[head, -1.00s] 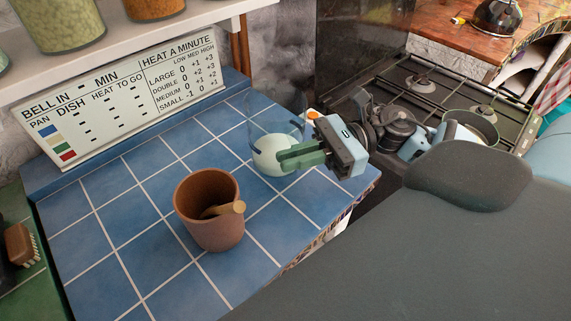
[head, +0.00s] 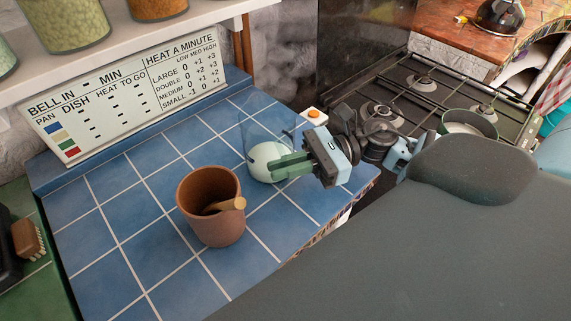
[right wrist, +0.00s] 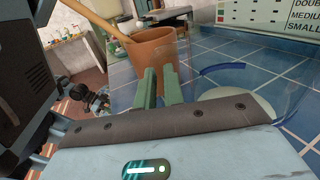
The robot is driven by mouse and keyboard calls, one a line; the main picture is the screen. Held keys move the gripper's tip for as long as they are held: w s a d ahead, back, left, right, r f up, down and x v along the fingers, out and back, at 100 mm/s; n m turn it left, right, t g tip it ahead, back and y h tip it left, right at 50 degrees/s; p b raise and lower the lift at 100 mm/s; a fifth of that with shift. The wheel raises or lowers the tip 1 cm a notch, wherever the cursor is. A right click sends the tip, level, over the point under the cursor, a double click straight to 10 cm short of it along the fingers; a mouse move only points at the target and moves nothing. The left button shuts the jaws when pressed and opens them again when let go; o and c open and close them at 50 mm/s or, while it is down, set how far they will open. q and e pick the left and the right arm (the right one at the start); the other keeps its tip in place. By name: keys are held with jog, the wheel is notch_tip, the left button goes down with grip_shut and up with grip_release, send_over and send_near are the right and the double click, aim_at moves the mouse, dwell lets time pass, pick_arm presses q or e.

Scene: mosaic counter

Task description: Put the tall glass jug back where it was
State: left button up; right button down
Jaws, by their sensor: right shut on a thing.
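The glass jug (head: 262,162) is clear, with something pale in its lower part. It is at the right part of the blue tiled counter (head: 110,213) in the head view. My right gripper (head: 280,167) comes in from the right with its green fingers shut on the jug. In the right wrist view the jug's blue-edged rim (right wrist: 222,68) and pale lower part show beside the fingers (right wrist: 160,88). I cannot tell whether its base touches the tiles. My left gripper is not in view.
A brown pot (head: 209,218) with a wooden-handled tool stands left of the jug. A small white block with an orange button (head: 314,115) is just behind the gripper. A chart board (head: 125,100) leans at the back. Tiles left of the pot are clear.

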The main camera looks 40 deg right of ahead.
jog(key=shift+f, duration=0.15)
jog(key=c, duration=1.5)
grip_release()
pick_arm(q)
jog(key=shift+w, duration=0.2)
